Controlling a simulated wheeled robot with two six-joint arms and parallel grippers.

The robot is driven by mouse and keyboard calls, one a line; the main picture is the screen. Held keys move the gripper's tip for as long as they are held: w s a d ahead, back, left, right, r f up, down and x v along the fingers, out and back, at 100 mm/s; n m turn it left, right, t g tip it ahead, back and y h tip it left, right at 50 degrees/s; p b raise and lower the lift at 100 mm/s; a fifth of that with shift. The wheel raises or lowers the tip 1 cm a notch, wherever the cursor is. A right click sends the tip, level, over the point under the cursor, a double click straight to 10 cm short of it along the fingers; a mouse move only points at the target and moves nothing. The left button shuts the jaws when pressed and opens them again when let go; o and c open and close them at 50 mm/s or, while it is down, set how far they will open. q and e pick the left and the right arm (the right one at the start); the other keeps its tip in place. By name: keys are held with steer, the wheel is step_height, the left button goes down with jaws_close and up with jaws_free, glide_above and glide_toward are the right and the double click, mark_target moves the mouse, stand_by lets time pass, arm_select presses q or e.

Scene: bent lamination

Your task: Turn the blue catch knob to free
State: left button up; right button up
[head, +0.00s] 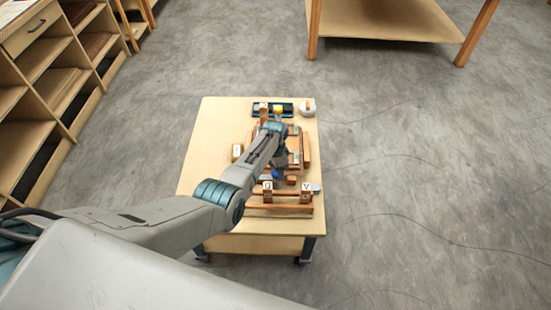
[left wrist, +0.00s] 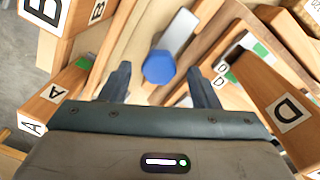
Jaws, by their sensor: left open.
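The blue catch knob (left wrist: 158,67) shows in the left wrist view as a blue faceted cap at the near end of a pale grey bar (left wrist: 180,33). It is also a small blue spot in the head view (head: 275,174). My left gripper (left wrist: 160,80) is open, with one finger on each side of the knob and a gap on both sides. No contact between fingers and knob shows. In the head view the left gripper (head: 279,166) hangs over the middle of the table, and the arm covers part of the fixture. My right gripper is not in view.
Lettered wooden blocks stand close around the gripper: A (left wrist: 50,105) and B (left wrist: 75,15) at left, D (left wrist: 275,95) at right. The table (head: 210,150) has bare space at left.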

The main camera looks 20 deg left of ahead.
arm_select(q)
step_height(320, 180, up, 10)
steer(key=shift+w+a+f, duration=0.15)
steer(key=shift+f, duration=0.1)
stand_by(0.6)
